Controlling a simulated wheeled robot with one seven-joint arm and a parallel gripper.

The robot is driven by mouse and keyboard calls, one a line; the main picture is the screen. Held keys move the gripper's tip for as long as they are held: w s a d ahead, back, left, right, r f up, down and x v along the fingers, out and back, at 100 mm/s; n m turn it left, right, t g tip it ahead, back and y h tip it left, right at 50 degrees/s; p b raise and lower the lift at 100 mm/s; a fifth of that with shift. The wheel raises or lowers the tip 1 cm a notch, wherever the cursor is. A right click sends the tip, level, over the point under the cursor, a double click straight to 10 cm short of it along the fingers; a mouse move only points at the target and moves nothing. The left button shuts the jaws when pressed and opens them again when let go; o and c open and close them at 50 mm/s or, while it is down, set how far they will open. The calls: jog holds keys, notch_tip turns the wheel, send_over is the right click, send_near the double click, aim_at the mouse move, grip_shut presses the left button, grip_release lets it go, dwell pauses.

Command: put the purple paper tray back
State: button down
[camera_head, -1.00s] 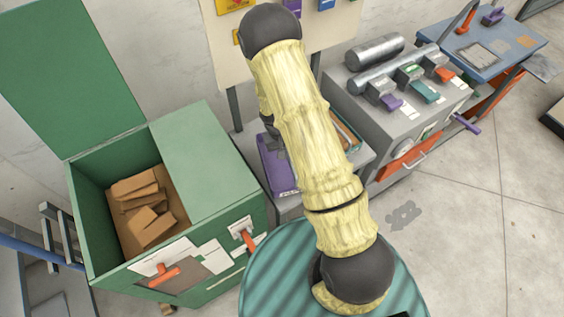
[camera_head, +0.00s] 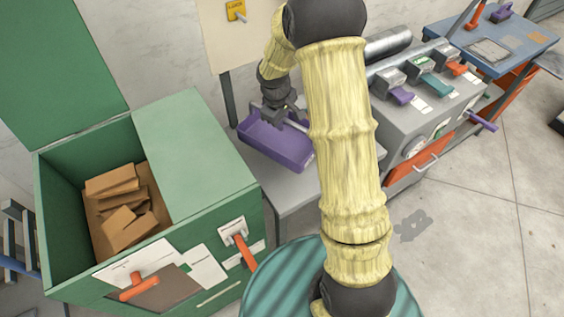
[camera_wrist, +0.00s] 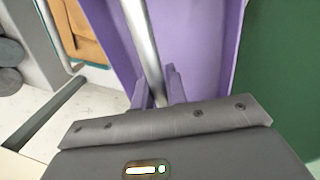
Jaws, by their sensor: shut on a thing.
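The purple paper tray (camera_head: 285,148) is an open shallow box at the grey table, just right of the green bin. My gripper (camera_head: 283,112) is at its far side in the head view. In the wrist view, my gripper (camera_wrist: 160,85) is shut on the tray's metal bar, which runs up between the fingers. The purple tray walls (camera_wrist: 215,45) fill the middle of that view. I cannot tell whether the tray touches the tabletop. My arm hides the space to its right in the head view.
The green bin (camera_head: 200,150), lid raised, holds brown cardboard and stands close on the left. Part of the grey table (camera_head: 285,190) is bare in front of the tray. A grey machine (camera_head: 425,115) with levers stands right. An orange-brown thing (camera_wrist: 88,30) shows in the wrist view.

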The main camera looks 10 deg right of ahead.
aim_at(281, 140)
jog(key=shift+f, duration=3.1)
jog(key=shift+f, duration=0.4)
notch_tip(281, 140, down, 3)
jog(key=shift+w+p, duration=0.1)
jog(key=shift+p, duration=0.25)
jog(key=shift+d, duration=0.15)
jog(key=shift+f, duration=0.1)
jog(key=c, duration=1.4)
grip_release()
